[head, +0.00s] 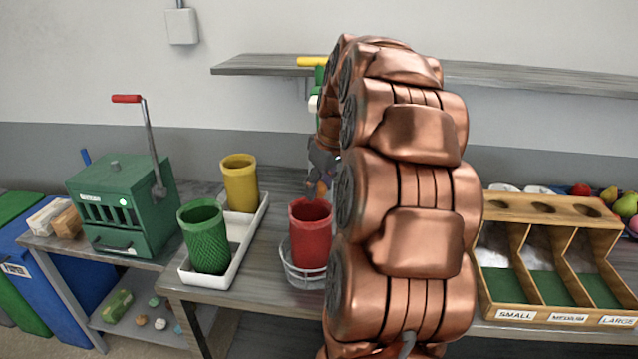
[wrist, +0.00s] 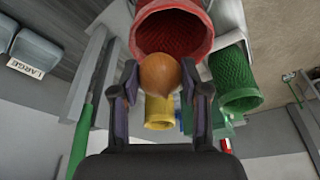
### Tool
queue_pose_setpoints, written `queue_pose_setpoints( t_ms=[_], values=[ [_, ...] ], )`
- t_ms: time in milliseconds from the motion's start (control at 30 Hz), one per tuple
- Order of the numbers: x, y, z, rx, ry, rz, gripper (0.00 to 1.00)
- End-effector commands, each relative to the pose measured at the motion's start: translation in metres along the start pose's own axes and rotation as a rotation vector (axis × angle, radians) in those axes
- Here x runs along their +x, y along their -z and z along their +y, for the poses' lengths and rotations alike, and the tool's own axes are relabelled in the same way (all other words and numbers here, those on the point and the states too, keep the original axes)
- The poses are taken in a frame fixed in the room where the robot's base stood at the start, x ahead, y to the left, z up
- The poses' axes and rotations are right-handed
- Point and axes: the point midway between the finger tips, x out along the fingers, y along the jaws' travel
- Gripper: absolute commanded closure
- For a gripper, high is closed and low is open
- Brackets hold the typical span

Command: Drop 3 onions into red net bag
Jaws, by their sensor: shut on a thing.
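My gripper (wrist: 160,82) is shut on an onion (wrist: 158,74), round and orange-brown, held between its two fingers in the wrist view. In the head view my gripper (head: 319,188) is just above the mouth of the red net bag (head: 311,233), which stands upright in a wire ring holder on the bench. The red net bag also shows in the wrist view (wrist: 178,18), its open mouth just beyond the onion. The inside of the bag is largely hidden in the head view, and my arm covers the area right of it.
A green net bag (head: 204,237) and a yellow net bag (head: 239,182) stand in a white tray (head: 258,222) on the left. A green lever machine (head: 122,205) stands further left. A wooden sorter (head: 549,213) labelled SMALL, MEDIUM, LARGE is at the right. A shelf (head: 540,77) runs behind my arm.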

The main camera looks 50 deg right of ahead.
Motion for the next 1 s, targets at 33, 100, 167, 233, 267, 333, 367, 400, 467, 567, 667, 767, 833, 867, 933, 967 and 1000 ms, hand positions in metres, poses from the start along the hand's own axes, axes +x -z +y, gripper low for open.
queue_pose_setpoints(
  t_ms=[33, 100, 167, 233, 267, 333, 367, 400, 467, 567, 667, 767, 833, 867, 933, 967, 1000],
  values=[
    [0.000, 0.000, 0.000, 0.000, 0.000, 0.000, 0.53],
    [0.000, 0.000, 0.000, 0.000, 0.000, 0.000, 0.46],
    [0.000, 0.000, 0.000, 0.000, 0.000, 0.000, 0.39],
    [0.000, 0.000, 0.000, 0.000, 0.000, 0.000, 0.32],
    [0.000, 0.000, 0.000, 0.000, 0.000, 0.000, 0.29],
    [0.000, 0.000, 0.000, 0.000, 0.000, 0.000, 0.26],
    [0.000, 0.000, 0.000, 0.000, 0.000, 0.000, 0.26],
    [0.000, 0.000, 0.000, 0.000, 0.000, 0.000, 0.26],
    [0.000, 0.000, 0.000, 0.000, 0.000, 0.000, 0.26],
    [0.000, 0.000, 0.000, 0.000, 0.000, 0.000, 0.26],
    [-0.003, 0.001, 0.000, 0.000, 0.000, 0.001, 0.26],
    [-0.011, 0.001, 0.000, -0.001, -0.002, 0.003, 0.26],
    [-0.021, 0.002, 0.001, -0.001, -0.002, 0.005, 0.26],
    [-0.026, 0.002, 0.000, -0.001, -0.002, 0.005, 0.26],
    [-0.038, 0.002, 0.001, -0.001, -0.003, 0.006, 0.26],
    [-0.042, 0.002, 0.001, -0.001, -0.004, 0.006, 0.26],
    [-0.049, 0.002, 0.001, -0.001, -0.003, 0.004, 0.26]
  ],
)
